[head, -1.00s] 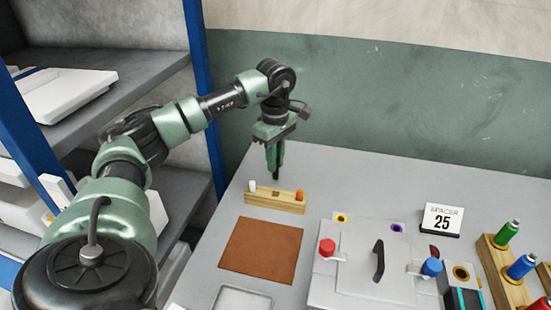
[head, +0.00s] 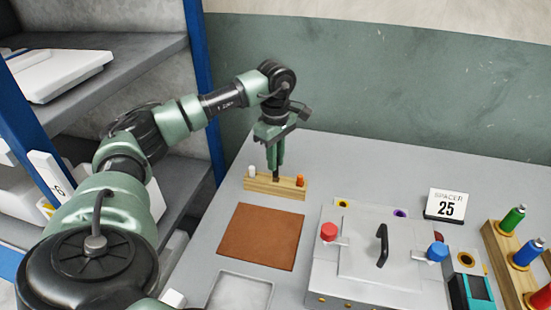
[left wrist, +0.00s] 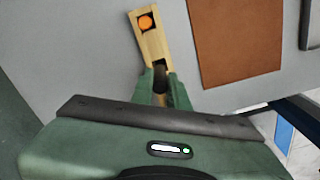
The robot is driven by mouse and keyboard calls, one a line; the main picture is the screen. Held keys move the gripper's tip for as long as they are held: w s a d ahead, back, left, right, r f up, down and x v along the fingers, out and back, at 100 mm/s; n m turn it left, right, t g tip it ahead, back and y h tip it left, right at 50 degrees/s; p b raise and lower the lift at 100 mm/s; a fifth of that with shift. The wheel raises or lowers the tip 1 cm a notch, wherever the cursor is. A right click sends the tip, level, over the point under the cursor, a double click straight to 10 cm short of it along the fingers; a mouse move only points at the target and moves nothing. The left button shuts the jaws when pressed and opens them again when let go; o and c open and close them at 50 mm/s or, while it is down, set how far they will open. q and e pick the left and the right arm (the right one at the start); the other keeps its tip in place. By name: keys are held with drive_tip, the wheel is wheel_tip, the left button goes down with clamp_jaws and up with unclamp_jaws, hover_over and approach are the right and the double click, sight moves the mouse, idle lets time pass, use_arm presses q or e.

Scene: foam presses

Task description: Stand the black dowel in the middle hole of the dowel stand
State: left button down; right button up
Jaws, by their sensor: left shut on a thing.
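The dowel stand (head: 262,187) is a pale wooden block on the grey table in the head view. A white dowel (head: 252,171) stands at its left end and an orange dowel (head: 300,181) at its right end. My left gripper (head: 275,166) is over the stand's middle, pointing down, shut on the black dowel (head: 276,175). The dowel looks upright, and its lower end meets the middle of the stand; how deep it sits I cannot tell. The left wrist view shows the stand (left wrist: 155,46) with the orange dowel (left wrist: 146,22), and my gripper (left wrist: 160,78) hiding the rest.
A brown mat (head: 262,237) lies in front of the stand. Shelves with blue posts (head: 200,90) stand at the left.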

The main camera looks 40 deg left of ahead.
sight(275, 177)
idle(0.6)
use_arm(q)
drive_tip(key=shift+p, duration=0.35)
idle(0.6)
drive_tip(key=shift+f+b, duration=1.55)
drive_tip(key=shift+f, duration=0.9)
drive_tip(key=c, duration=1.3)
unclamp_jaws()
wheel_tip(275, 177, up, 8)
drive_tip(key=shift+f+b, duration=0.1)
drive_tip(key=shift+b, duration=0.3)
